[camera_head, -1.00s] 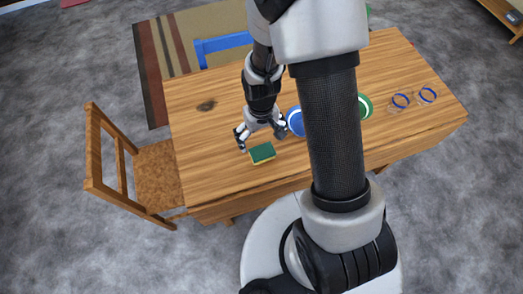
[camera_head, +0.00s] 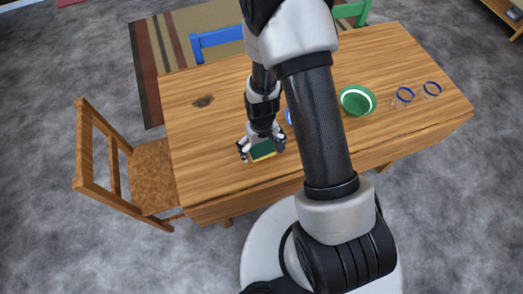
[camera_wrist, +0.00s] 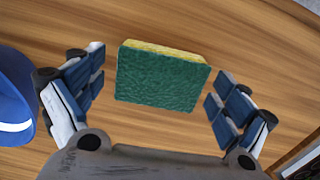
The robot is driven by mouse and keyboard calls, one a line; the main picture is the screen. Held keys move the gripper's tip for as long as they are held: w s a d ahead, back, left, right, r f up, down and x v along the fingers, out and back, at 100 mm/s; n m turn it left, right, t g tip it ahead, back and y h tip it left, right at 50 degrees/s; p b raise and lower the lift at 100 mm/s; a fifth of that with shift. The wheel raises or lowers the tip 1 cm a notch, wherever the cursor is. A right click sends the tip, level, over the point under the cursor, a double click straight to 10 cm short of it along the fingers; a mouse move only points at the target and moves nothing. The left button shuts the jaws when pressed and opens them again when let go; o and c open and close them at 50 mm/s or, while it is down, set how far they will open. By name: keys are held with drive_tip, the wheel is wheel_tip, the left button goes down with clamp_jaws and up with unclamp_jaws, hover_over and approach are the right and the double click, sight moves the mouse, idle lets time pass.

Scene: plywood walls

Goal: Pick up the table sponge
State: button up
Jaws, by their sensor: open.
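The table sponge (camera_head: 263,151), green on top with a yellow layer below, lies on the wooden table near its front edge. In the wrist view the sponge (camera_wrist: 160,77) sits between the two spread fingers of my gripper (camera_wrist: 158,95), with a gap on each side. My gripper (camera_head: 262,147) is open and points down over the sponge in the head view, hiding part of it. Whether the fingertips reach down to the table I cannot tell.
The wooden table (camera_head: 220,130) has free room on its left. A blue dish (camera_wrist: 14,100) is close beside my gripper, mostly hidden by my arm in the head view. A green bowl (camera_head: 357,101) and two blue-rimmed glasses (camera_head: 404,95) stand to the right. A wooden chair (camera_head: 150,178) is at the left.

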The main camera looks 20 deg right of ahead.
sight(262, 148)
drive_tip(key=shift+r, duration=0.1)
drive_tip(key=shift+c, duration=0.5)
drive_tip(key=c, duration=0.9)
drive_tip(key=shift+o, duration=0.2)
wheel_tip(262, 148, up, 20)
drive_tip(key=p, duration=0.6)
drive_tip(key=shift+p, duration=0.35)
drive_tip(key=o, duration=0.3)
drive_tip(key=c, duration=0.4)
